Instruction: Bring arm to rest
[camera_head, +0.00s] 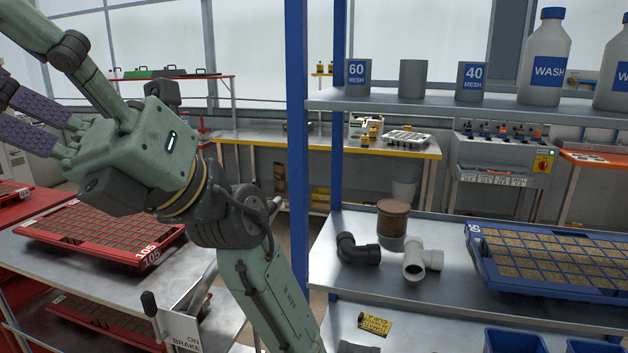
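My green arm rises from the bottom middle of the head view and bends to the upper left. My gripper (22,117) is at the left edge, with its purple ridged fingers pointing left. The fingertips run to the edge of the picture, so how far apart they are is not clear. I see no object held in the visible part of the fingers.
A blue post (297,120) and shelf rack stand right of my arm. Its lower shelf holds a black elbow pipe (358,249), a grey tee (424,258), a brown-topped pot (392,222) and a blue seed tray (482,262). Wash bottles (546,60) stand above. A brake sign (182,330) is low.

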